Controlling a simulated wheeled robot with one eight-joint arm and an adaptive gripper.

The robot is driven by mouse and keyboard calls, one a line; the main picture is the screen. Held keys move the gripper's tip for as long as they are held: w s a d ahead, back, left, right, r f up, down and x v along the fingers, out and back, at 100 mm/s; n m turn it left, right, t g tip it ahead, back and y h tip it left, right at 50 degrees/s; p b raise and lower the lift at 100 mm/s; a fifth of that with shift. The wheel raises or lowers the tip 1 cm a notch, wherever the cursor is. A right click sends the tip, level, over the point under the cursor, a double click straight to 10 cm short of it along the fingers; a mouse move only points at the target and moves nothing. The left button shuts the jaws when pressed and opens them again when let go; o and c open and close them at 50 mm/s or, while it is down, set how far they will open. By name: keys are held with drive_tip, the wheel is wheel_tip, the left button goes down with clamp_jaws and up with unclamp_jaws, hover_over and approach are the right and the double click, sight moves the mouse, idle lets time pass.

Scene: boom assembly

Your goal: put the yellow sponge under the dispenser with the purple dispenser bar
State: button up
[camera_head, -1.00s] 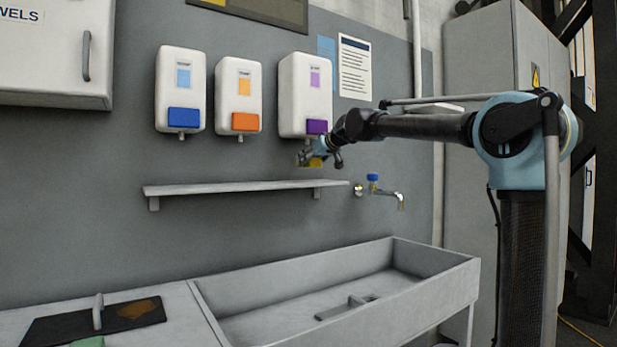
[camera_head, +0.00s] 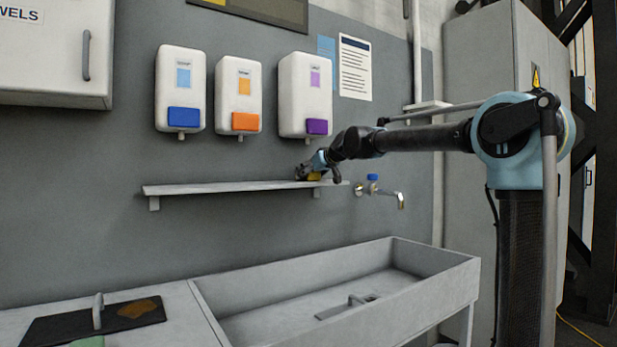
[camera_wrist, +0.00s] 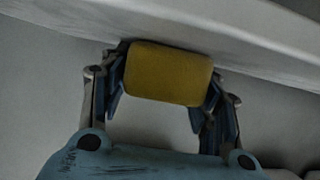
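The yellow sponge (camera_wrist: 169,73) is between the fingers of my gripper (camera_wrist: 166,82) in the wrist view, with a finger against each side. In the head view my gripper (camera_head: 311,174) is low over the right end of the wall shelf (camera_head: 230,188), and only a bit of the sponge (camera_head: 315,177) shows. The dispenser with the purple bar (camera_head: 316,127) hangs on the wall above my gripper. I cannot tell whether the sponge touches the shelf.
Dispensers with a blue bar (camera_head: 184,117) and an orange bar (camera_head: 245,121) hang to the left. A tap (camera_head: 386,192) is just right of the shelf. A sink (camera_head: 400,290) stands below. The shelf is bare to the left of my gripper.

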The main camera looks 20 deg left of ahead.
drive_tip(key=shift+o, duration=0.2)
drive_tip(key=shift+r, duration=0.15)
drive_tip(key=v, duration=1.2)
drive_tip(key=shift+d, duration=0.15)
drive_tip(key=s+d+f+m+g+h, duration=0.15)
drive_tip(key=s+d+f, duration=0.25)
drive_tip(key=d+f, duration=0.5)
drive_tip(key=s+d+f+m+h, duration=0.1)
drive_tip(key=s+d+f+h, duration=0.1)
drive_tip(key=s+d+f, duration=0.45)
drive_tip(key=s+d+f+m+g+h, duration=0.1)
drive_tip(key=s+d+f+m+h, duration=0.15)
drive_tip(key=d+f, duration=0.75)
drive_tip(key=s+d+f+m+g+h, duration=0.2)
drive_tip(key=s+d+f, duration=0.6)
drive_tip(key=s+f, duration=0.3)
drive_tip(key=s+d+f+m+g+h, duration=0.2)
drive_tip(key=s+d+f, duration=0.7)
drive_tip(key=f, duration=0.6)
drive_tip(key=shift+s+d+m, duration=0.25)
drive_tip(key=shift+s+m, duration=0.15)
drive_tip(key=shift+s, duration=0.5)
